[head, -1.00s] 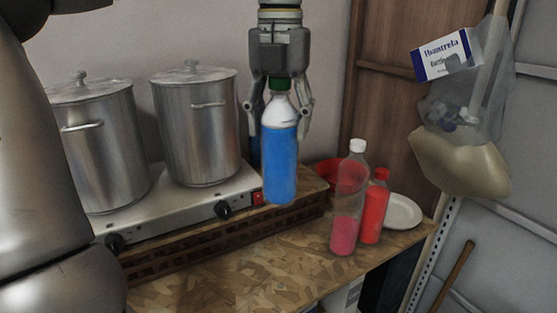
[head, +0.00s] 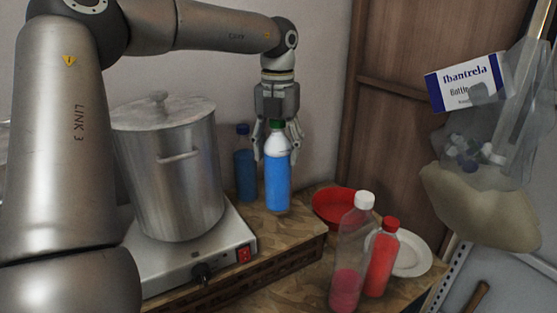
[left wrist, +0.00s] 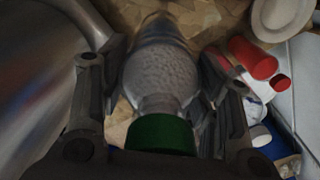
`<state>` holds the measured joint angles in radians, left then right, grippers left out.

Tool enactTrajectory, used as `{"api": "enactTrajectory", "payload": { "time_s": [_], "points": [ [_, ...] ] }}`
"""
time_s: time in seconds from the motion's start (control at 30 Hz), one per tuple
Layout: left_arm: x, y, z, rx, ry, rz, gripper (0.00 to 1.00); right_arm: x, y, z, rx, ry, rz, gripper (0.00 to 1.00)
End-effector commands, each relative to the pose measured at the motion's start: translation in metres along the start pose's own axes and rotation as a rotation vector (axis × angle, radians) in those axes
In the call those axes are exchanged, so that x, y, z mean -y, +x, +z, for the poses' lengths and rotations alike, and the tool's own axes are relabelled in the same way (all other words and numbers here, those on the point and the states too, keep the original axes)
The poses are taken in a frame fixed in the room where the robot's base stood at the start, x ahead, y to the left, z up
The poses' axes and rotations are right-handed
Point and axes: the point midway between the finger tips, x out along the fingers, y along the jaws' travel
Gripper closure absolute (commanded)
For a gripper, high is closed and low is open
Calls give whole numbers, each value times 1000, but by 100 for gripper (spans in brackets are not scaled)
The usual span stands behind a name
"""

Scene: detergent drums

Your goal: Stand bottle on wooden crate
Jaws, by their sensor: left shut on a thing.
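The blue bottle (head: 277,185) with a white shoulder and green cap is upright over the right end of the wooden crate (head: 305,228) in the head view. Its base appears at the crate's top; I cannot tell if it touches. My left gripper (head: 277,150) comes from above and is shut on the bottle's upper part, below the cap. In the left wrist view the green cap (left wrist: 160,134) and clear bottle neck are between the fingers (left wrist: 160,100). My right gripper is not in view.
A second blue bottle (head: 245,170) stands behind, to the left. A steel pot (head: 170,180) is on a hotplate (head: 225,245) at left. A red bowl (head: 335,205), a clear bottle with pink liquid (head: 346,285), a red bottle (head: 381,262) and a white plate (head: 412,258) are at right.

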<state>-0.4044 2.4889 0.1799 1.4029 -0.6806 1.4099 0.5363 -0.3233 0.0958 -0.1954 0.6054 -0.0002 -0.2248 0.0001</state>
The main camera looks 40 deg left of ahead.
Motion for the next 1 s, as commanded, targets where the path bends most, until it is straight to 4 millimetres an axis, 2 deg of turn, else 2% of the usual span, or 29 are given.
{"api": "enactTrajectory", "payload": {
  "time_s": [0.03,0.13,0.27,0.37,0.6,0.7,1.0],
  "points": [
    [-1,5,8,-2,0,1,76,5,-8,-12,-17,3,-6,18],
    [-3,20,19,0,0,-1,76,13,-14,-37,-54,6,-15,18],
    [-4,29,26,3,0,-2,76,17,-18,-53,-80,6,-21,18],
    [-5,34,30,3,1,-1,76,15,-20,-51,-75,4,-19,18],
    [-6,64,33,2,1,-1,76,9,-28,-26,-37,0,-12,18],
    [-5,68,33,4,1,-2,76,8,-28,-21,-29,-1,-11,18],
    [-5,72,33,5,1,-1,76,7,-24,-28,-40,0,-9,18]
  ]
}}
